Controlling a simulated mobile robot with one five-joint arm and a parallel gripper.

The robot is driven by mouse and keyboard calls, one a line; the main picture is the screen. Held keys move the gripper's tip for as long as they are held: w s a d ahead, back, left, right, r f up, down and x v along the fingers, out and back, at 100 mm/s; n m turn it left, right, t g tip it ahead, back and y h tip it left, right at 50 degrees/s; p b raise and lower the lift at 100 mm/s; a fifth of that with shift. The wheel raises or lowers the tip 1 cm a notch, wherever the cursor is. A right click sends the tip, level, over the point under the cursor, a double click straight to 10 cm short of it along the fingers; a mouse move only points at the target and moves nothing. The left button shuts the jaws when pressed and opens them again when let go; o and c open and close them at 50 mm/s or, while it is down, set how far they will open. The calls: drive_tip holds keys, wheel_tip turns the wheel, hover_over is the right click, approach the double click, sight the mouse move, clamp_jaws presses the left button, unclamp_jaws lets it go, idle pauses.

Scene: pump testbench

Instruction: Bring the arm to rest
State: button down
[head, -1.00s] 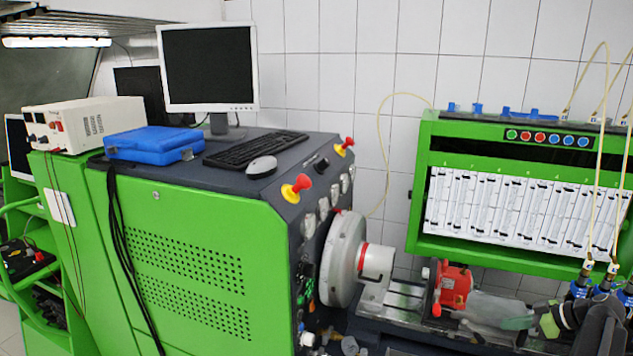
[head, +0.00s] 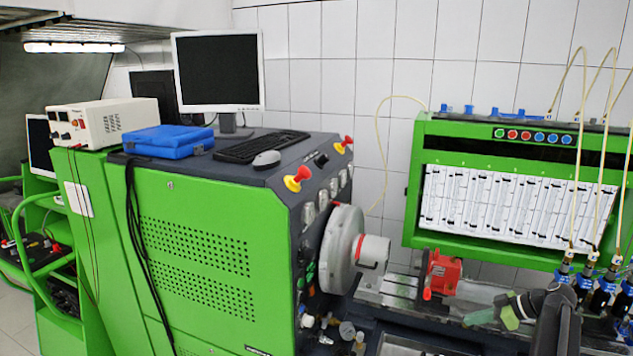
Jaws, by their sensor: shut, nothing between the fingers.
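My arm (head: 558,318) is dark and shows at the lower right, bent, with its upper end towards the bench bed. My gripper (head: 480,318), grey-green at its end, points left and is shut and empty. It shows in front of the bench bed, below and right of the red clamp fixture (head: 440,274). I cannot tell how far it is from the bed. The base of my arm is cut off by the lower frame edge.
The green testbench (head: 205,265) fills the middle, with a monitor (head: 217,70), keyboard (head: 262,147) and blue case (head: 167,141) on top. A round flywheel housing (head: 340,250) juts out. Injectors with hoses (head: 603,290) stand close right of my arm. Floor shows at far left.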

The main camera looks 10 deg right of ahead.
drive_tip(key=w+a+f+n+g+b, duration=0.1)
drive_tip(key=w+a+f, duration=0.1)
drive_tip(key=a, duration=0.7)
drive_tip(key=w+a+f+n+g+b, duration=0.1)
drive_tip(key=w+a+f+n+g, duration=0.1)
drive_tip(key=a, duration=0.7)
drive_tip(key=w+a+f+n+g+b, duration=0.1)
drive_tip(key=w+a+f, duration=0.1)
drive_tip(key=a, duration=0.7)
drive_tip(key=s+a+f+m+g+h+b, duration=0.1)
drive_tip(key=s+a+f, duration=0.1)
drive_tip(key=a, duration=0.5)
drive_tip(key=s+a+f+g+h, duration=0.1)
drive_tip(key=s+a+f+g, duration=0.15)
drive_tip(key=a, duration=0.55)
drive_tip(key=s+d+f+m+h, duration=0.2)
drive_tip(key=s+m+h, duration=0.3)
drive_tip(key=m, duration=0.6)
drive_tip(key=shift+s+f+m+b, duration=0.35)
drive_tip(key=shift+s+m, duration=0.05)
drive_tip(key=shift+s, duration=0.35)
